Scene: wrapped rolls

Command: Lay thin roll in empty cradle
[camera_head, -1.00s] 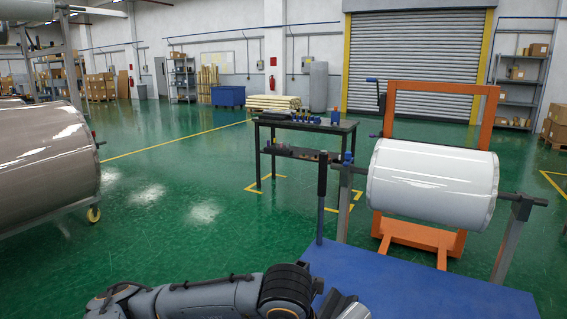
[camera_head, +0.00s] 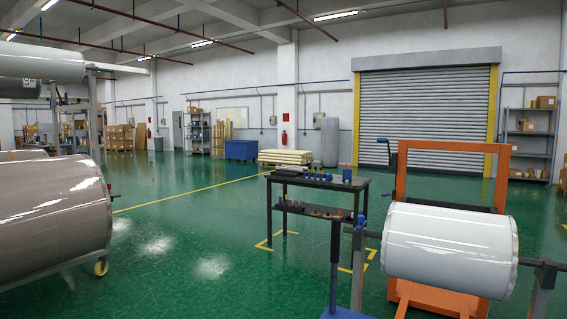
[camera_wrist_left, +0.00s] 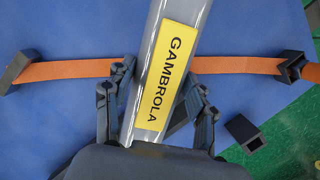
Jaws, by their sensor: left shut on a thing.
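A thin grey wrapped roll (camera_wrist_left: 180,30) with a yellow GAMBROLA label runs up the left wrist view between the fingers of my left gripper (camera_wrist_left: 160,76). The gripper is shut on the roll. The roll passes over an orange strap (camera_wrist_left: 235,65) and a blue surface (camera_wrist_left: 50,110); I cannot tell whether it touches them. Its far end is cut off by the picture. My left gripper and arm do not show in the head view now. My right gripper is in no view. I cannot make out an empty cradle.
A thick white roll (camera_head: 450,250) rests on posts at the right, before an orange frame (camera_head: 400,190). A large brown roll (camera_head: 50,210) hangs on a wheeled rack at the left. A dark table (camera_head: 315,182) carries small items. Green floor (camera_head: 220,240) between is clear.

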